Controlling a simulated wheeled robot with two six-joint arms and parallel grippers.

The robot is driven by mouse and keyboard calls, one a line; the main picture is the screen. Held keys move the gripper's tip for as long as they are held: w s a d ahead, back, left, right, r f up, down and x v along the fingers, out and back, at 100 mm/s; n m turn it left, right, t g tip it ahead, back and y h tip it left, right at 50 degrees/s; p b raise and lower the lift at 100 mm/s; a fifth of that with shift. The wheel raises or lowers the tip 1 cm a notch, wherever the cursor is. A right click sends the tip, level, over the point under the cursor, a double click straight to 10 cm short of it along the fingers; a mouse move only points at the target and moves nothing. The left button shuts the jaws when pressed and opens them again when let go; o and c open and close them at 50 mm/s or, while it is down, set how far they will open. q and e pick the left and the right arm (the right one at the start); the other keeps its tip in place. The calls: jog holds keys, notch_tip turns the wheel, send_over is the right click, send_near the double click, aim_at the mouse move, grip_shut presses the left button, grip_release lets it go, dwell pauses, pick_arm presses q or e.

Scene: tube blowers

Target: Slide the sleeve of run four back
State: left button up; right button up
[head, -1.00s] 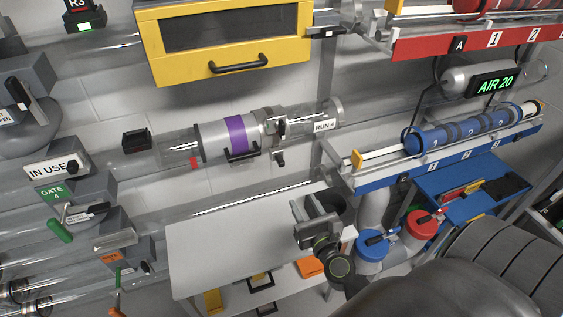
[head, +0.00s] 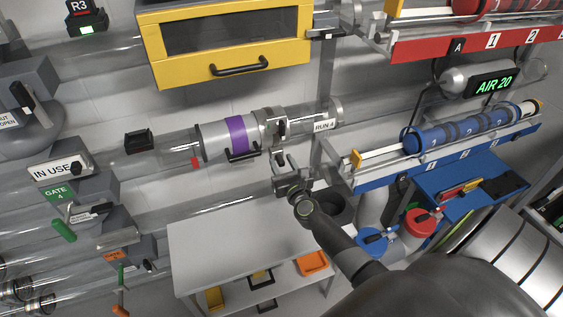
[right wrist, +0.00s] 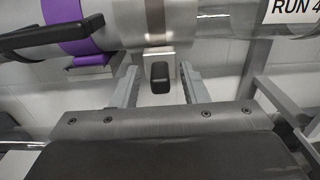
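The run four sleeve (head: 213,143) is a grey metal cylinder with a purple band (head: 235,138) and a black handle (head: 243,156), around a clear tube. To its right is a metal collar with a latch (head: 281,128), beside the RUN 4 label (head: 324,125). My right gripper (head: 287,168) is just below the collar. In the right wrist view, its two fingers (right wrist: 159,82) are apart, on either side of a small black knob (right wrist: 160,76) under the collar. I cannot tell whether they touch it. The purple band (right wrist: 66,22) shows at upper left. My left gripper is not in view.
A yellow box (head: 230,80) hangs above the tube. A light grey table (head: 230,245) stands below. A blue rack (head: 440,155) with a blue cylinder is to the right, with blue and red capped pipes below it. Gate levers (head: 85,215) are at the left.

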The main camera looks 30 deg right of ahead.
jog(key=shift+w+d, duration=0.1)
jog(key=shift+w, duration=0.35)
grip_shut()
jog(key=d, duration=0.2)
jog(key=s+d+b, duration=0.1)
jog(key=d, duration=0.2)
jog(key=shift+s+r, duration=0.1)
jog(key=shift+c, duration=1.4)
grip_release()
jog(key=shift+d, duration=0.1)
jog(key=shift+o, duration=1.4)
jog(key=shift+s+d, duration=0.1)
jog(key=shift+d, duration=0.1)
